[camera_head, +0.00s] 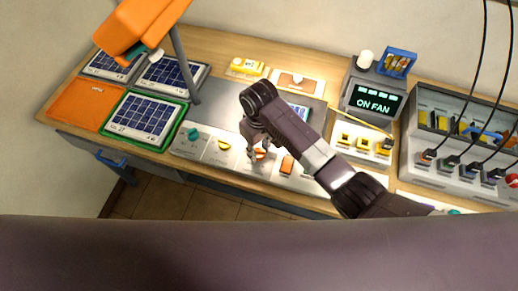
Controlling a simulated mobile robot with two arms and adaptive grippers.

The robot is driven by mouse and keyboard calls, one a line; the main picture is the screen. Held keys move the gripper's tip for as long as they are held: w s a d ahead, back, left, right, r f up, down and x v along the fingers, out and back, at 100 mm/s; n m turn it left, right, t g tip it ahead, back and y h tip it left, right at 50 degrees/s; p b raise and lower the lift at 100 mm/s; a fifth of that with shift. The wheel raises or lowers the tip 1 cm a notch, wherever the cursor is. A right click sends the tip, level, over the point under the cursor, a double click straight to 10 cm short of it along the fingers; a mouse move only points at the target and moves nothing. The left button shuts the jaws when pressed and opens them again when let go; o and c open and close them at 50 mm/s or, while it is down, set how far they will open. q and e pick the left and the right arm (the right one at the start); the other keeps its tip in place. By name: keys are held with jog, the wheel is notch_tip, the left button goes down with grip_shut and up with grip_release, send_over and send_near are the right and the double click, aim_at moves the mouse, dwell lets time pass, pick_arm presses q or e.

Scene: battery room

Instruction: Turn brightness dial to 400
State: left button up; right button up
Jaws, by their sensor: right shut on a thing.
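My left gripper is not in view.
An orange lamp (138,28) overhangs solar panels at the left, one in a green frame (110,121). A display box (373,101) reads "ON FAN". A grey rack (463,165) with black cables stands at the right. My right arm crosses the bench middle.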

aim_at(259, 151)
jog(key=shift+w+r+m, duration=0.1)
jog(key=shift+r+m, duration=0.05)
jog(key=shift+m, duration=0.95)
jog(key=o, duration=0.9)
jog(key=shift+o, duration=1.3)
notch_tip(259, 151, up, 12)
